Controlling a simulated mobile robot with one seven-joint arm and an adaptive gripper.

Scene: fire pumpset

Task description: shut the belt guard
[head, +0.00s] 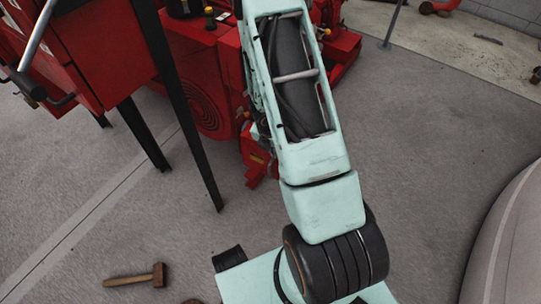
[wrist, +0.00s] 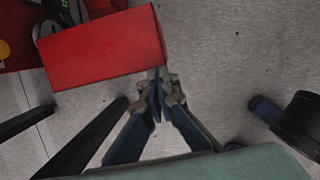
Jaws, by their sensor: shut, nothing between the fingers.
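My gripper (wrist: 162,88) shows in the wrist view with its fingers together and nothing between them. A red box-shaped panel (wrist: 105,48), which looks like the belt guard, lies just beyond and left of the fingertips. The tips are close to its lower right corner; I cannot tell whether they touch. Dark round parts, perhaps pulleys (wrist: 72,10), show behind its upper edge. How far the guard stands open is not clear. In the head view the red pumpset (head: 200,85) is partly covered by my arm, and my gripper is hidden there.
A red cabinet (head: 85,50) on black legs stands left of the pumpset. A hammer (head: 137,277) lies on the floor at the lower left. A large pale rounded body (head: 510,250) is at the right edge. Grey floor between is open.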

